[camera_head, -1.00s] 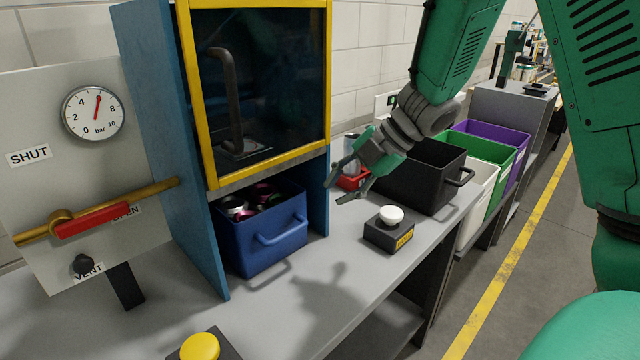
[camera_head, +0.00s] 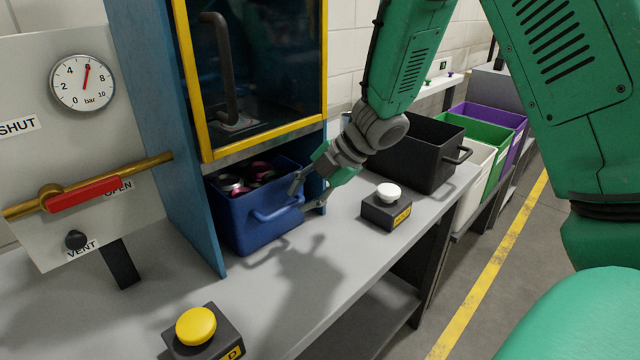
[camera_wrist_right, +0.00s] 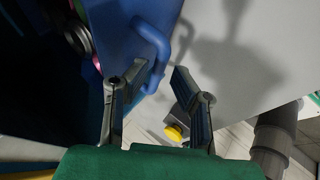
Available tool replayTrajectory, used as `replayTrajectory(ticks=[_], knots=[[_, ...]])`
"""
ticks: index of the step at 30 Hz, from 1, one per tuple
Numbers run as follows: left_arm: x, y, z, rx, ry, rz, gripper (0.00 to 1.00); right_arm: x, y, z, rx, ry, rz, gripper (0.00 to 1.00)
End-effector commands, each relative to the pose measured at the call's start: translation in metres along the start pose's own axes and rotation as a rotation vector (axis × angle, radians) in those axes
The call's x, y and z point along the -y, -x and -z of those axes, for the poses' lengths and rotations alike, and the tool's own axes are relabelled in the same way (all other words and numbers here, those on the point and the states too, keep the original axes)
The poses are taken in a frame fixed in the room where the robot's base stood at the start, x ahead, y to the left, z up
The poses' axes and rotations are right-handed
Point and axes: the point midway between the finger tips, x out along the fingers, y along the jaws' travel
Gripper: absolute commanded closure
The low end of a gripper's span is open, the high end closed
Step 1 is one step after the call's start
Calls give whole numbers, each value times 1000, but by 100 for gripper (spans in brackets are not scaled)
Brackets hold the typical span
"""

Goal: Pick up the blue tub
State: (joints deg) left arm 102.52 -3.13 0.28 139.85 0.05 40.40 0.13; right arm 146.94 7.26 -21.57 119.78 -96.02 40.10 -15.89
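The blue tub (camera_head: 255,222) stands on the grey bench under the yellow-framed cabinet, with several dark and pink round cans inside. A handle sticks out from its front wall. My right gripper (camera_head: 302,196) is at the tub's right front corner, close to the right end of the handle. Nothing is clearly between the fingertips; whether a finger touches the handle I cannot tell. My left gripper is not in view.
A button box with a white button (camera_head: 387,200) stands right of the tub, and one with a yellow button (camera_head: 197,328) at the front. A black bin (camera_head: 420,152) stands behind. The blue cabinet side panel (camera_head: 165,150) borders the tub's left.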

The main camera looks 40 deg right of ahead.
Motion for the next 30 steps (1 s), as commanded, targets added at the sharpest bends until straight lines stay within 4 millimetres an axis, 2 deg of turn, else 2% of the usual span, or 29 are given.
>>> replayTrajectory(ticks=[3,7,19,20,21,22,30], knots=[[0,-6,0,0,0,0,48,1,-20,0,0,2,1,78],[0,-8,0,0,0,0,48,1,-31,0,0,2,1,78],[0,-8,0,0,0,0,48,0,-37,-1,0,0,-1,78],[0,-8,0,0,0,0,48,0,-37,-1,0,0,-1,81],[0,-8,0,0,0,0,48,0,-37,-1,0,0,-1,95],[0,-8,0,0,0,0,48,0,-37,-1,0,0,-1,100],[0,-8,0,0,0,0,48,0,-37,0,0,1,0,100]])
